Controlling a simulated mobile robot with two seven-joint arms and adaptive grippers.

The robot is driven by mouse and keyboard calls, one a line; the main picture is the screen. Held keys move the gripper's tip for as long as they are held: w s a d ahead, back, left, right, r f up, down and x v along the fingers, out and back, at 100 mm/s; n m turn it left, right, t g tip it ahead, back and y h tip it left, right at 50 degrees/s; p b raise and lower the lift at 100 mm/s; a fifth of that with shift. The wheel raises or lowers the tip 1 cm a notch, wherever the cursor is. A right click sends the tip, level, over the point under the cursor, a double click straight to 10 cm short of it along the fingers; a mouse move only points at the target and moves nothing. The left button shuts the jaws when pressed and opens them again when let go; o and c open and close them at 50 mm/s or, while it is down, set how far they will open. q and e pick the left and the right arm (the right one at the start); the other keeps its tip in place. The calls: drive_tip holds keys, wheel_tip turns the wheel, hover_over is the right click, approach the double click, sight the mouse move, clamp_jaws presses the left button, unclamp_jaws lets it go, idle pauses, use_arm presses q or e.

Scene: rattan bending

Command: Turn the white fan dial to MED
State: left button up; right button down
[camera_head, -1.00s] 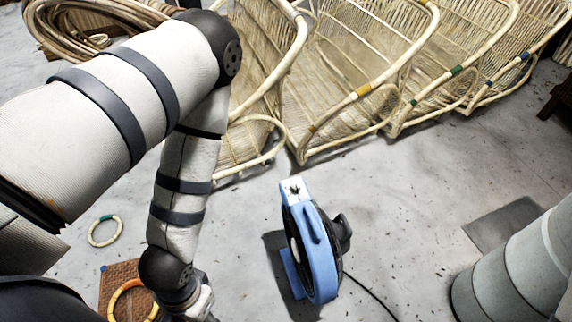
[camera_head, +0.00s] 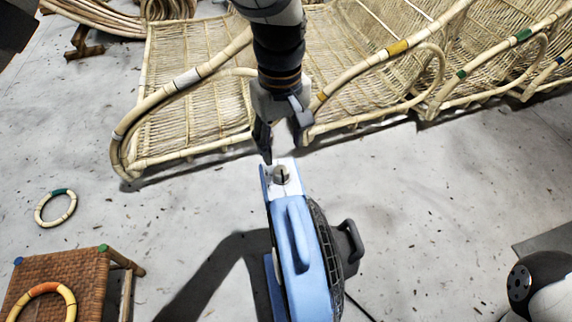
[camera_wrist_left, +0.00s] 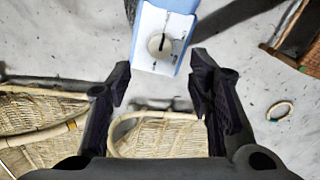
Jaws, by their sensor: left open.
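The blue fan (camera_head: 297,255) stands on the floor in the head view, with a white control panel (camera_head: 292,187) on top. The round pale dial (camera_head: 281,175) sits on that panel with a dark pointer line; its labels are too small to read. My left gripper (camera_head: 283,146) is open and empty, pointing down just above and behind the dial. In the left wrist view the dial (camera_wrist_left: 159,45) lies beyond the gap between the open fingertips (camera_wrist_left: 160,68), apparently apart from them. My right gripper is out of view.
Rattan chair frames (camera_head: 200,110) line the back, close behind the gripper. A woven stool (camera_head: 65,275) with a ring (camera_head: 42,290) on it stands at lower left, and another ring (camera_head: 56,208) lies on the floor. Floor right of the fan is mostly clear.

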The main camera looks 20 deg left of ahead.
sight(282, 171)
use_arm(q)
wheel_tip(282, 171, down, 9)
drive_tip(key=shift+r+b, duration=0.1)
drive_tip(key=shift+b, duration=1.15)
clamp_jaws()
